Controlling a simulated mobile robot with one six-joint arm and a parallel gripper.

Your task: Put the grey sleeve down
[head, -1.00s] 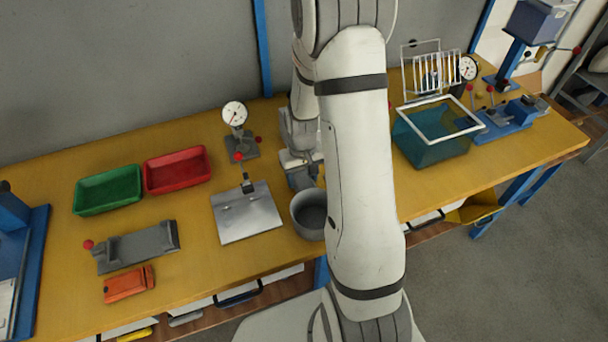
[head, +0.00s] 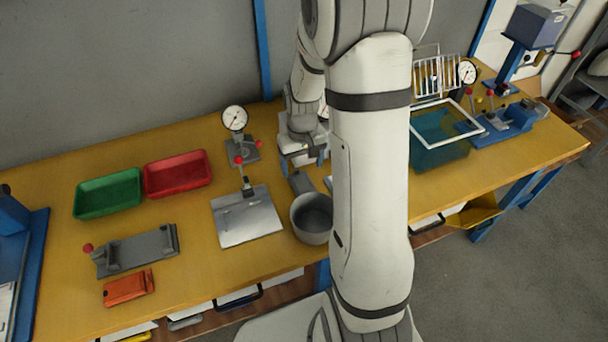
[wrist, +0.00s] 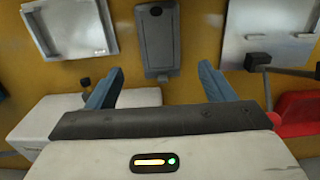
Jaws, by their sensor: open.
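The grey sleeve (head: 301,183) lies flat on the yellow bench, between the metal plate and a pale item mostly hidden by my arm. In the wrist view the sleeve (wrist: 158,40) is a dark grey, narrow piece, ahead of and between my fingers. My gripper (head: 306,162) is open and empty, just behind the sleeve in the head view. In the wrist view my gripper (wrist: 161,72) has its two blue fingers wide apart, with a clear gap to the sleeve.
A grey round pot (head: 312,228) stands just in front of the sleeve. A metal plate (head: 246,219) lies to the left, with a dial gauge (head: 235,118) behind it. Red (head: 178,173) and green (head: 108,193) trays are farther left. A teal bin (head: 437,153) is right of my arm.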

